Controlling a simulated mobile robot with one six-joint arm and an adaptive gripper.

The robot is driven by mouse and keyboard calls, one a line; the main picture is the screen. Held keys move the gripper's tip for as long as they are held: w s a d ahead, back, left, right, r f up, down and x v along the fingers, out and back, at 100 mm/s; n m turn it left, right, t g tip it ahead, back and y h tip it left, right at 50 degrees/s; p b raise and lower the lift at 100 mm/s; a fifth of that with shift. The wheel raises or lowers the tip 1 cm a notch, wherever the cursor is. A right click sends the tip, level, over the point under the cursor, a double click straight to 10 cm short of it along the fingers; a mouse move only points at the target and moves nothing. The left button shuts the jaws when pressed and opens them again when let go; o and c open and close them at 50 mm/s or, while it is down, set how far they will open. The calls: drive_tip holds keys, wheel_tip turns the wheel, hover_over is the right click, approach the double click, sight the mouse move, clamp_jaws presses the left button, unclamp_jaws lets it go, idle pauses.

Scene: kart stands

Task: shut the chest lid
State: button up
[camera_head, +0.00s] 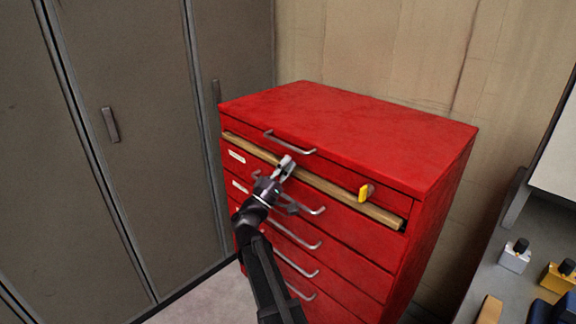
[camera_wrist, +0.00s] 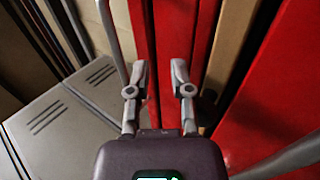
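The red chest (camera_head: 350,110) stands in the middle of the head view, its flat top level. Its lid front carries a silver handle (camera_head: 290,143). A tan strip (camera_head: 330,187) runs along the front below the lid front, with a yellow latch-like piece (camera_head: 366,192) near its right end. I cannot tell from these views whether the lid is fully down. My gripper (camera_head: 284,167) is in front of the tan strip, just below the lid handle. In the wrist view my gripper (camera_wrist: 160,80) has its two fingers apart with nothing between them, facing red panels (camera_wrist: 170,25).
Below are several drawers with silver handles (camera_head: 296,234). Tall grey lockers (camera_head: 140,120) stand at the left. A tan wall (camera_head: 400,45) is behind.

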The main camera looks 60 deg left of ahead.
drive_tip(key=shift+s+d+f+b, duration=0.1)
drive_tip(key=shift+s+f+b, duration=0.05)
drive_tip(key=shift+f+b, duration=0.7)
drive_tip(key=shift+s+a+f+b, duration=0.1)
drive_tip(key=shift+s+f+b, duration=0.1)
drive_tip(key=shift+f+b, duration=0.6)
drive_tip(key=shift+s+d+f+b, duration=0.1)
drive_tip(key=shift+s+f+b, duration=0.05)
drive_tip(key=shift+f+b, duration=0.7)
drive_tip(key=f+b, duration=0.1)
drive_tip(key=f, duration=0.1)
drive_tip(key=f+b, duration=0.2)
drive_tip(key=s+f+b, duration=0.1)
drive_tip(key=b, duration=0.1)
drive_tip(key=shift+d+f, duration=0.25)
drive_tip(key=shift+f, duration=0.15)
drive_tip(key=shift+s, duration=0.2)
